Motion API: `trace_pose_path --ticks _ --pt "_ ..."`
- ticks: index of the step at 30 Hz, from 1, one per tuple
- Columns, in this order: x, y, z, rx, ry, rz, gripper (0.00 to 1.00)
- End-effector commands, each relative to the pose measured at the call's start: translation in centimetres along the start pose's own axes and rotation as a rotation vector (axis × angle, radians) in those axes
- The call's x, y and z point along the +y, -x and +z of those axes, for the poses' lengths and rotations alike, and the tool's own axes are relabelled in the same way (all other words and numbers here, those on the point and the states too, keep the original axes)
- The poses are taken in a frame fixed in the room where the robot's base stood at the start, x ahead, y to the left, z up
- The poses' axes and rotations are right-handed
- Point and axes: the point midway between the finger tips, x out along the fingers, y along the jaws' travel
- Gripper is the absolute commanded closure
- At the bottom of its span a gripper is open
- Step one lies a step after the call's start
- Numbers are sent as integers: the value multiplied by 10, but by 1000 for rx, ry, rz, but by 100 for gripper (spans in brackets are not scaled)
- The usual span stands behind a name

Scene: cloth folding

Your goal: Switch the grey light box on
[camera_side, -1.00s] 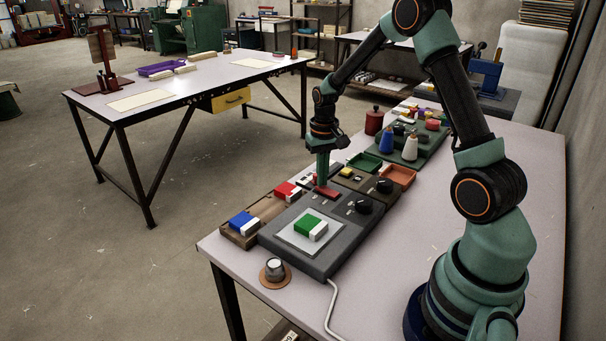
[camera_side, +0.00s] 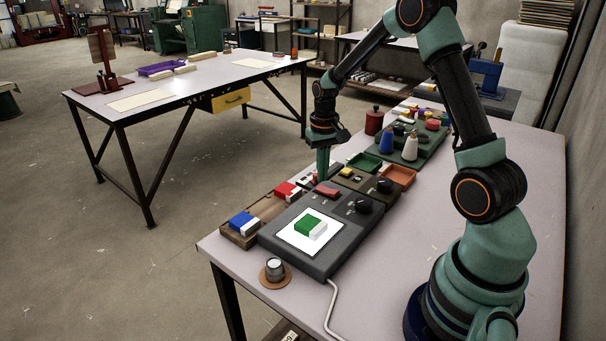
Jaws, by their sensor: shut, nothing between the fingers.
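The grey light box (camera_side: 285,256) lies on the near table, with a cable running from its front right edge. Its square panel (camera_side: 292,243) glows bright white. A green and white block (camera_side: 309,226) sits on the panel. A red rocker switch (camera_side: 327,189) is at the box's far end, with a black knob (camera_side: 363,207) to its right. My gripper (camera_side: 323,174) is shut and empty, pointing down just above and behind the red switch. Whether its tips touch anything is hard to tell.
A wooden tray (camera_side: 233,235) with blue and red blocks lies left of the box. Behind are a brown box with a knob (camera_side: 384,186), a green tray (camera_side: 364,163), an orange tray (camera_side: 401,174) and bottles (camera_side: 411,146). A small cup (camera_side: 274,268) stands in front.

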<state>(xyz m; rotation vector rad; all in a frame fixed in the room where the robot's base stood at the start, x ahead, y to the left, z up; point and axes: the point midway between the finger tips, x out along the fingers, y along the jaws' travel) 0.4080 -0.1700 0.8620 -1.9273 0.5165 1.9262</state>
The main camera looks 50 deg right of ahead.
Motion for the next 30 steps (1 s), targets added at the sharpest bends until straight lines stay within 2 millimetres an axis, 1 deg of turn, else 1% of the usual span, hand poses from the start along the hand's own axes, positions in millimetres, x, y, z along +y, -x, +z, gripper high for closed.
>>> trace_pose_path --ticks 18,22,30 --pt "0 44 0 2 0 0 100" --pt "0 48 0 0 0 0 100" --pt "0 49 0 0 0 0 100"
